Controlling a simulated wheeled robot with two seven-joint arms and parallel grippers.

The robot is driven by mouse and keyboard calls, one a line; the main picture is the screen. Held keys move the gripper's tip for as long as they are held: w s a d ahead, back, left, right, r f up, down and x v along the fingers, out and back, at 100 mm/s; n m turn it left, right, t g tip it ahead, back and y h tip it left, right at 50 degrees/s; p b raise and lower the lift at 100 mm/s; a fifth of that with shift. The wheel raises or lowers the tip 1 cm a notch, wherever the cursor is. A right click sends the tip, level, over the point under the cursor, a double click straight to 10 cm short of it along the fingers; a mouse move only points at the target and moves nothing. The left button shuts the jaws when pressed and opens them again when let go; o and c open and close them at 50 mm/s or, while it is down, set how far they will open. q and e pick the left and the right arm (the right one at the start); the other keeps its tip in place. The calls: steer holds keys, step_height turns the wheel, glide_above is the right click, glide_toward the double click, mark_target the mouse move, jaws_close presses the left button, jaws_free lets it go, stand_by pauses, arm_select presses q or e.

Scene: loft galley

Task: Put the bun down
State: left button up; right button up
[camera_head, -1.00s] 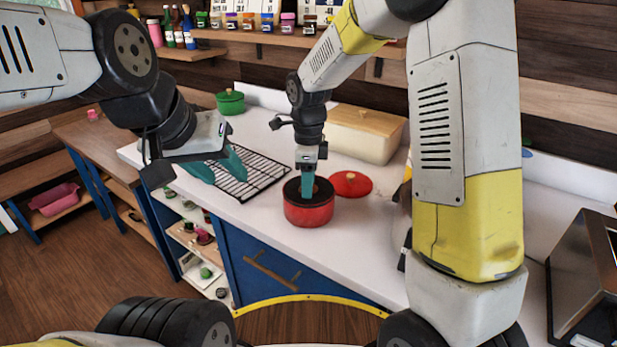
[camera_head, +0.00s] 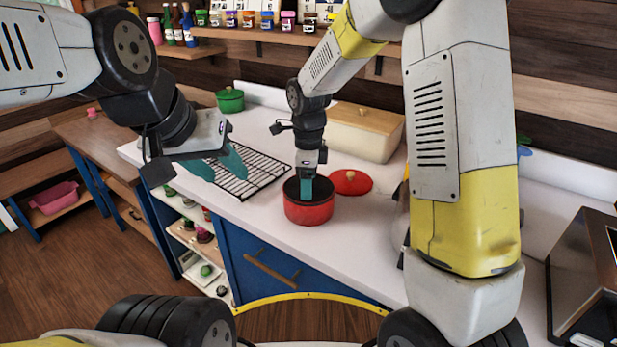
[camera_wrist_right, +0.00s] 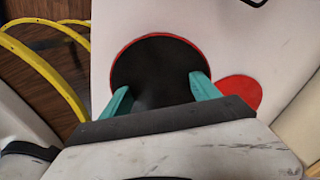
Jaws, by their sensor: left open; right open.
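My right gripper (camera_head: 308,190) points straight down into the mouth of a red pot (camera_head: 308,212) on the white counter. In the right wrist view its teal fingers (camera_wrist_right: 161,92) are apart over the pot's dark interior, with nothing visible between them. I cannot make out a bun in any current view; the pot's inside is too dark to tell what lies there. My left gripper (camera_head: 221,168) is open and empty, above or near the black wire rack (camera_head: 255,178).
The red lid (camera_head: 350,182) lies on the counter right of the pot. A bread box (camera_head: 362,135) with a wooden top stands behind. A green pot (camera_head: 230,100) is at the back left. A metal appliance (camera_head: 580,280) stands at the far right.

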step_height(320, 180, up, 13)
steer(key=s+d+r+n+t+y, duration=0.1)
steer(key=s+d+r+n+t, duration=0.1)
steer(key=s+d+n, duration=0.5)
steer(key=s+d+r+n+t+y, duration=0.1)
steer(key=s+d+r+n+t, duration=0.2)
steer(key=s+d+n, duration=0.4)
steer(key=s+n+t, duration=0.1)
steer(key=s+n, duration=0.4)
steer(key=shift+s+d+n, duration=0.15)
steer(key=shift+n, duration=0.25)
